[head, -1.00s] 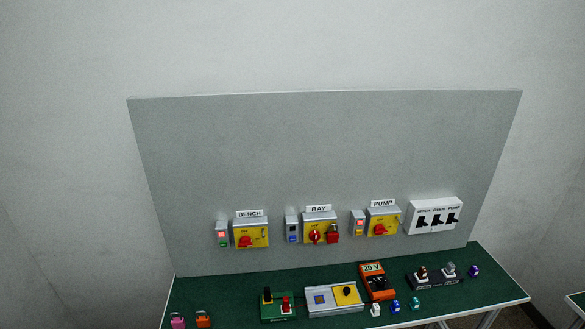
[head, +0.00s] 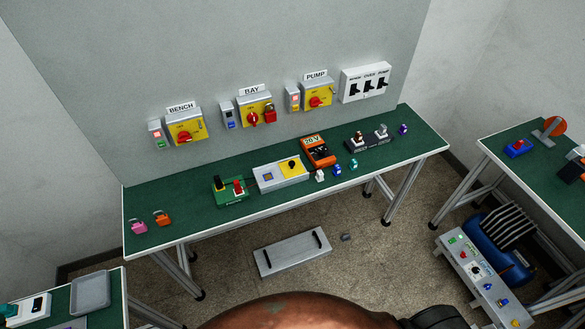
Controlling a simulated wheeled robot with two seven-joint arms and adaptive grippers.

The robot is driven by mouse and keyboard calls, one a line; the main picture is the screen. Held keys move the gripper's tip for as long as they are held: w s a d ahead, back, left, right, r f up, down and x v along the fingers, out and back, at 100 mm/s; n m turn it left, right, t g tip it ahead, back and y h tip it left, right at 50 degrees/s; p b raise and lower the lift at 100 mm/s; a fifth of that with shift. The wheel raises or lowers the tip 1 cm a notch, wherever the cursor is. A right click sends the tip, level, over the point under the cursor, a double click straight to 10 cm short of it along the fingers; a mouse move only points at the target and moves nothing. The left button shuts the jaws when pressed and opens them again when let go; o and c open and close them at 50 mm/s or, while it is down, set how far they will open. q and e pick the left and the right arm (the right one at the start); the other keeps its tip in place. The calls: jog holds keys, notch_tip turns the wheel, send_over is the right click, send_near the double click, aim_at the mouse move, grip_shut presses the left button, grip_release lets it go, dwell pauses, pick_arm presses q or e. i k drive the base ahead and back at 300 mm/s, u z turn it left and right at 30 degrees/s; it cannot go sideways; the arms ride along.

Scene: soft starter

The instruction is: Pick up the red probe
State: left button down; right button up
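The red probe (head: 238,187) stands in the right part of a green holder (head: 232,199) on the long green-topped bench. A black probe (head: 216,183) stands in the same holder, to the left of the red one. The holder sits on the left half of the bench, left of a grey box with a yellow panel (head: 281,176). An orange meter (head: 317,150) reading 20 V lies further right. Neither of my grippers shows in the head view, so nothing is seen touching the red probe.
Pink (head: 139,226) and orange (head: 162,218) padlocks lie left of the holder. A grey panel with switches (head: 183,127) rises behind the bench. A grey plate with black handles (head: 292,253) lies on the floor. Other benches stand at lower left and right (head: 500,140).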

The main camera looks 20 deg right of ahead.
aim_at(236, 184)
jog(key=u, duration=2.7)
jog(key=k, duration=1.55)
jog(key=z, duration=1.5)
